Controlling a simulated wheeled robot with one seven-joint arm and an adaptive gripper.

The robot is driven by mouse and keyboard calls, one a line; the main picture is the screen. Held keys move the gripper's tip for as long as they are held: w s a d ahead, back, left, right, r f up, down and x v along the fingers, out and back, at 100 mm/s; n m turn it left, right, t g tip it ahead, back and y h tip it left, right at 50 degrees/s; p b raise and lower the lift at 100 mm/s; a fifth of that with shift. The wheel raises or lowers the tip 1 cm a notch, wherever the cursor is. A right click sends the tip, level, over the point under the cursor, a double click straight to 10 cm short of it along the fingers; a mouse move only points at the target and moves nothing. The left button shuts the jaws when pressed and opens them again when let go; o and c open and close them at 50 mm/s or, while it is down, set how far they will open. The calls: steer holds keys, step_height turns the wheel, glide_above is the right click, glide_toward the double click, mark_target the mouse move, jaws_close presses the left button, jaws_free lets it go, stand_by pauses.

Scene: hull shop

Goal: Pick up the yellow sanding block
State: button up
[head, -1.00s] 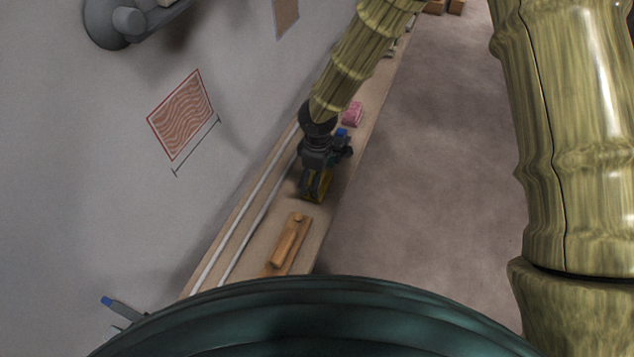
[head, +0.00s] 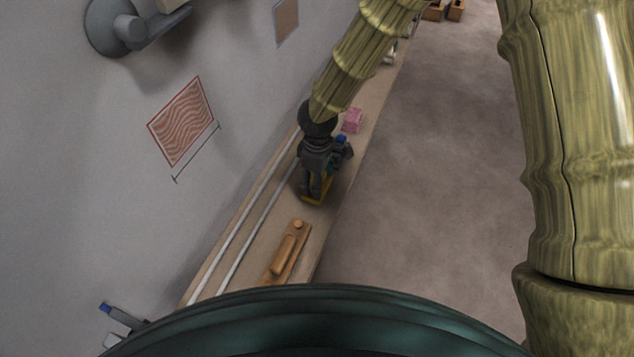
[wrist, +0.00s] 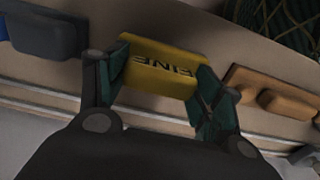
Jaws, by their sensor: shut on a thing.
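The yellow sanding block (wrist: 158,67) sits between the two fingers of my gripper (wrist: 155,78) in the wrist view, with dark lettering on its face. My gripper is shut on it, one finger against each end. In the head view my gripper (head: 314,190) points down over the narrow bench, and a yellow edge of the block (head: 318,200) shows at the fingertips. The fingers hide most of the block there. I cannot tell whether the block is clear of the bench top.
A wooden float with a handle (head: 287,254) lies on the bench (head: 330,185) nearer to me. A pink block (head: 353,120) lies beyond my gripper. Two pale strips (head: 245,230) run along the wall side. Open floor (head: 430,180) lies right of the bench.

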steer(key=shift+r, duration=0.75)
steer(key=s+d+r+b, duration=0.1)
steer(key=s+d, duration=0.1)
steer(key=s, duration=0.5)
steer(key=s+d, duration=0.3)
steer(key=s, duration=0.5)
steer(key=shift+d+r+b, duration=0.2)
steer(key=shift+r+b, duration=0.15)
steer(key=shift+b, duration=0.05)
